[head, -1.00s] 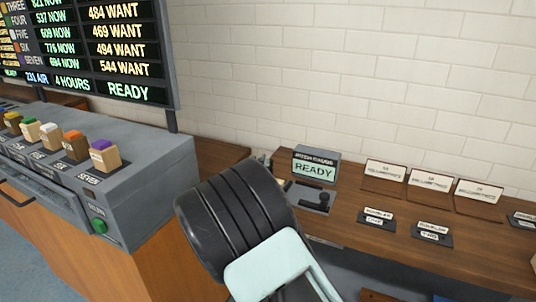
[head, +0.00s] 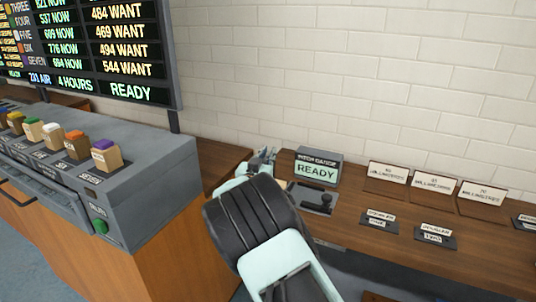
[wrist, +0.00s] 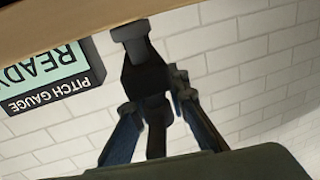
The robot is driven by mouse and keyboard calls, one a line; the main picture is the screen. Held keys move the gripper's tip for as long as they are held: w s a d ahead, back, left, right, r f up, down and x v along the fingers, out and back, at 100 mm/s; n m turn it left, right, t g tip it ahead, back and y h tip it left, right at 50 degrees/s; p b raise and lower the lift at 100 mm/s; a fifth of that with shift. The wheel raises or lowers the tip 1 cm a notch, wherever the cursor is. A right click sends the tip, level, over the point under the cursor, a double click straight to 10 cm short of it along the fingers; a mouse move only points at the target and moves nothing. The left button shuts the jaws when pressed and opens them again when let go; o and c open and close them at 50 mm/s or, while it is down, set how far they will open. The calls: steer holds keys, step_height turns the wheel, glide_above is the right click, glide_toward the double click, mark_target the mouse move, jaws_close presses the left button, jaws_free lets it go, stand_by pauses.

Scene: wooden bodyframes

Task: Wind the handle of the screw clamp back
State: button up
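My gripper (head: 262,158) is in the head view beyond my black and pale green arm, at the left part of the wooden bench near the pitch gauge display. It also shows in the wrist view (wrist: 160,85), as dark and bluish linkages close to the bench edge. The dark parts overlap there, so I cannot tell finger spacing or whether anything is between them. I cannot clearly pick out the screw clamp or its handle. A grey plate (head: 300,195) with a black knobbed handle (head: 318,200) lies in front of the display, right of my gripper.
The pitch gauge display (head: 318,168) reads READY; it appears upside down in the wrist view (wrist: 55,75). Several labelled stands (head: 433,185) and plates line the bench (head: 350,220) to the right. A grey console (head: 150,190) with coloured blocks stands left, below a board (head: 85,50).

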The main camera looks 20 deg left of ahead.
jaws_close()
steer(key=shift+a+f+n+y+b, duration=0.25)
steer(key=shift+y+b, duration=0.25)
steer(key=shift+b, duration=0.55)
